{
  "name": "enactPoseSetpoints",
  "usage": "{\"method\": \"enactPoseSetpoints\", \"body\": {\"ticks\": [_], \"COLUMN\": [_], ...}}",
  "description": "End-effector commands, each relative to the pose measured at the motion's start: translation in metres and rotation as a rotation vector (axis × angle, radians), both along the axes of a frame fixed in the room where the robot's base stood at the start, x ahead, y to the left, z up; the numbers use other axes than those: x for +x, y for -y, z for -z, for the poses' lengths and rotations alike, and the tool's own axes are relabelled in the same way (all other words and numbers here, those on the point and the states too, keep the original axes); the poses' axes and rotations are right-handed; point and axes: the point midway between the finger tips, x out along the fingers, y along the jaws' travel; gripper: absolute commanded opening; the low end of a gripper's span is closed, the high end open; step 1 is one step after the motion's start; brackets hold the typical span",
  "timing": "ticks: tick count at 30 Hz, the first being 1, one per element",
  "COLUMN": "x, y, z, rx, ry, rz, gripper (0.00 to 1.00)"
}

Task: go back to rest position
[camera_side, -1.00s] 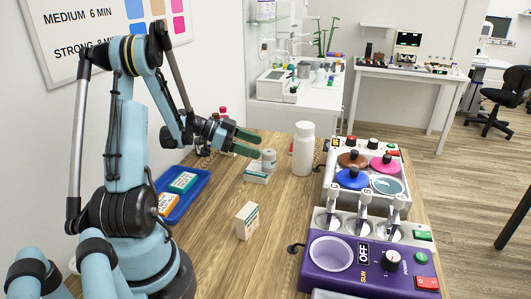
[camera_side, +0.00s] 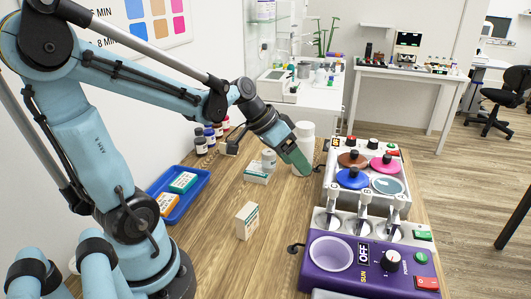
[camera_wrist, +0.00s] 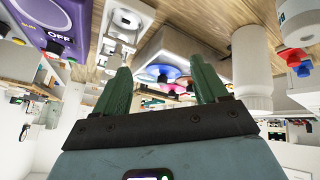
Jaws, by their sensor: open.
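My gripper (camera_side: 300,166) has green fingers and hangs pointing down and right over the wooden table, in front of the tall white bottle (camera_side: 303,130) and hiding part of it. I cannot tell from the side view whether they touch. In the wrist view my gripper (camera_wrist: 164,76) is open, its two green fingers apart with nothing held between them. There the scene appears upside down, and the white bottle (camera_wrist: 252,62) stands to the right of the fingers. My arm is stretched out across the left of the side view.
A blue tray (camera_side: 196,193) with boxes lies at left, with several dark bottles (camera_side: 209,137) behind it. A small box (camera_side: 247,221) stands on the table (camera_side: 215,250). A white unit with coloured lids (camera_side: 353,178) and a purple heater (camera_side: 315,277) fill the right.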

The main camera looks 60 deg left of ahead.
Motion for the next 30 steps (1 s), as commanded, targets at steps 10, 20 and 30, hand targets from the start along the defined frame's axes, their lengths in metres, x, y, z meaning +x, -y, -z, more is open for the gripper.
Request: {"method": "enactPoseSetpoints", "body": {"ticks": [10, 20, 30], "x": [-0.047, -0.059, -0.018], "y": [0.055, 0.064, 0.006], "z": [-0.007, -0.012, -0.063], "rx": [0.179, 0.241, 0.426], "ry": [0.004, 0.053, -0.123], "rz": [-0.085, -0.109, 0.103], "gripper": [0.73, 0.92, 1.0]}}
